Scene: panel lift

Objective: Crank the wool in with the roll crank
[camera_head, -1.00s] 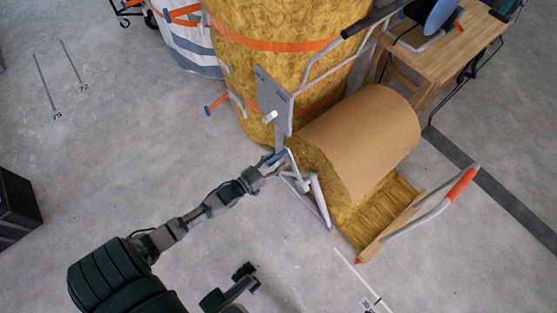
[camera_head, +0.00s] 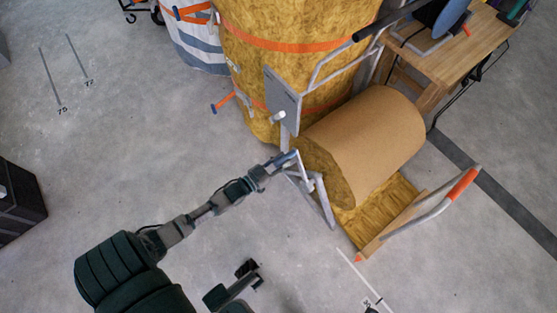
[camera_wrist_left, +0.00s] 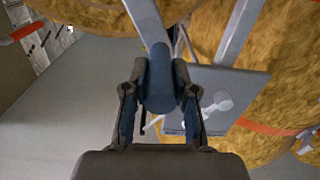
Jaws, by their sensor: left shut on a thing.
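The wool roll (camera_head: 370,135) lies on its side in the grey frame (camera_head: 322,200), with brown backing outside and yellow wool at its end. A flat strip of wool (camera_head: 380,213) runs out from under it. My left gripper (camera_head: 283,160) is at the frame's near side, at the roll's left end. In the left wrist view my left gripper (camera_wrist_left: 160,95) is shut on the blue crank handle (camera_wrist_left: 160,72), one finger on each side. Part of my right arm (camera_head: 235,292) shows low in the head view; its gripper cannot be made out clearly.
A tall strapped wool bale (camera_head: 285,75) stands behind the roll. A wooden workbench (camera_head: 455,60) is at upper right. An orange-gripped bar (camera_head: 462,185) stands at the strip's end. A black case (camera_head: 18,205) is at far left.

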